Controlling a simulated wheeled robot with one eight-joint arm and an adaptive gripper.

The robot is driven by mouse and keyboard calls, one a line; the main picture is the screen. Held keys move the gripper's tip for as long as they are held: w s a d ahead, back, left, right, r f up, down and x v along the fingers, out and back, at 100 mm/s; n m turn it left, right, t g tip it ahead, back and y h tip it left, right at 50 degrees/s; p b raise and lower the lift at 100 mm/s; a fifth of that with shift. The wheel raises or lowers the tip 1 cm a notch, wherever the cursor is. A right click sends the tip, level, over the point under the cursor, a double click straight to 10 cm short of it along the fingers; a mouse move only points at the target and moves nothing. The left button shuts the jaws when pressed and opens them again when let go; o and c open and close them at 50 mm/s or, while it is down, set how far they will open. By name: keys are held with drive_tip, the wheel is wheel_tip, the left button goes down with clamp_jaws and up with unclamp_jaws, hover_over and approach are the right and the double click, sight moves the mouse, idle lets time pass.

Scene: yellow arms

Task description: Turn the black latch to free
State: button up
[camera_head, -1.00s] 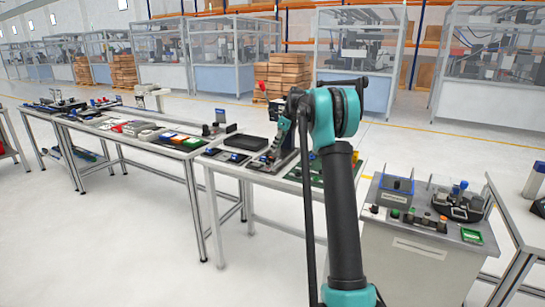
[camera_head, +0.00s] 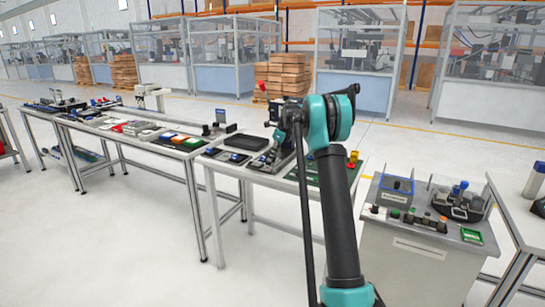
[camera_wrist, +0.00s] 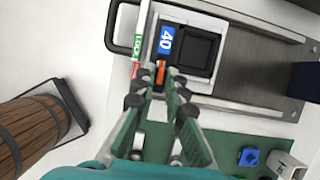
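In the wrist view, a black block (camera_wrist: 194,50) with a blue "40" label (camera_wrist: 166,40) sits on a grey metal plate (camera_wrist: 250,65). A green LOCK label (camera_wrist: 138,47) with a red part below it is at its left. A small orange-marked piece (camera_wrist: 161,73) shows between the fingertips of my gripper (camera_wrist: 161,78); it may be part of the black latch. The fingers stand apart on either side of it. I cannot tell whether they touch it.
A black loop handle (camera_wrist: 112,28) curves at the plate's left. A brown wooden barrel-like object (camera_wrist: 30,130) is at the far left. A blue knob (camera_wrist: 249,157) sits on a green board at the lower right. A grey cabinet (camera_head: 415,255) with devices stands right of my arm.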

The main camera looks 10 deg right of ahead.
clamp_jaws()
drive_tip(key=shift+n, duration=0.3)
drive_tip(key=n+g, duration=0.1)
drive_tip(key=n, duration=0.1)
drive_tip(key=n+g, duration=0.1)
drive_tip(key=n, duration=0.2)
drive_tip(key=shift+w+d+y, duration=0.1)
drive_tip(key=shift+w+y, duration=0.05)
drive_tip(key=shift+y, duration=0.25)
drive_tip(key=n+g, duration=0.1)
drive_tip(key=n, duration=0.2)
drive_tip(key=n+g, duration=0.1)
drive_tip(key=n, duration=0.2)
drive_tip(key=shift+g, duration=0.3)
drive_tip(key=shift+n+h, duration=0.3)
drive_tip(key=o, duration=0.7)
unclamp_jaws()
drive_tip(key=shift+c, duration=0.2)
